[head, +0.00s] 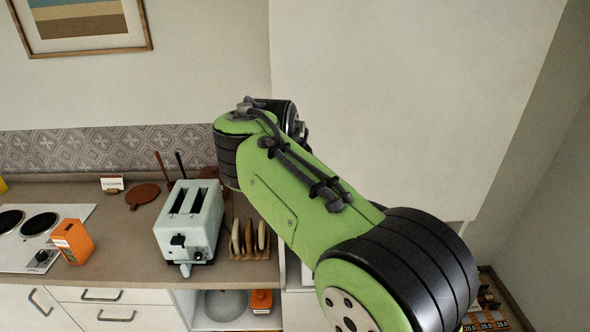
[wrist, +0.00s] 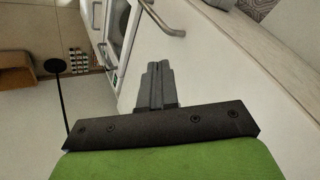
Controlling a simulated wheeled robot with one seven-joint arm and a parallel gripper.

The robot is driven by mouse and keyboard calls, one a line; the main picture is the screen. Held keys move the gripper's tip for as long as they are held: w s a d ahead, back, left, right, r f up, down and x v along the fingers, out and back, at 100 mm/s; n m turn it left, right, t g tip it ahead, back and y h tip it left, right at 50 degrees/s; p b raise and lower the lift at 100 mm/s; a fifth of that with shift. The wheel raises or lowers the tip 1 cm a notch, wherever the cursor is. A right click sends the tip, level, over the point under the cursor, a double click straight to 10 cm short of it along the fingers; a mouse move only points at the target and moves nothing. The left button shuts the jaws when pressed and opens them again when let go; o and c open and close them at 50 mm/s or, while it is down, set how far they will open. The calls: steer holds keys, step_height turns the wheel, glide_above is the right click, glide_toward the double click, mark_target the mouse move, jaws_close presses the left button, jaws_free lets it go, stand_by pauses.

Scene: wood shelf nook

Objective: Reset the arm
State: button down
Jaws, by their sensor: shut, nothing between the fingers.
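My arm, green with black joints, reaches up across the middle and right of the head view, in front of the white wall. My gripper is hidden behind the arm in that view. In the wrist view my gripper (wrist: 154,84) shows as grey fingers pressed together, with nothing between them. It points out over the floor, beside a white surface on the right.
A pale blue toaster (head: 190,222), a toast rack with bread (head: 250,238), an orange box (head: 73,241) and a hob (head: 38,232) stand on the counter (head: 125,235). Below are white drawers (head: 95,295). A metal handle (wrist: 163,20) is close in the wrist view.

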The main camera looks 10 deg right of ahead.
steer(key=s+d+f+n+y+b, duration=0.15)
steer(key=s+d+f+n, duration=0.3)
steer(key=s, duration=0.65)
steer(key=s+d+f+n+b, duration=0.35)
steer(key=s+d+n, duration=0.2)
steer(key=s, duration=0.55)
steer(key=s+a+f+n+g+y, duration=0.1)
steer(key=s+a+f+n, duration=0.1)
steer(key=s+f, duration=0.4)
steer(key=shift+f+n, duration=0.4)
steer(key=shift+n, duration=0.3)
steer(key=shift+s+a, duration=0.1)
steer(key=shift+s, duration=0.05)
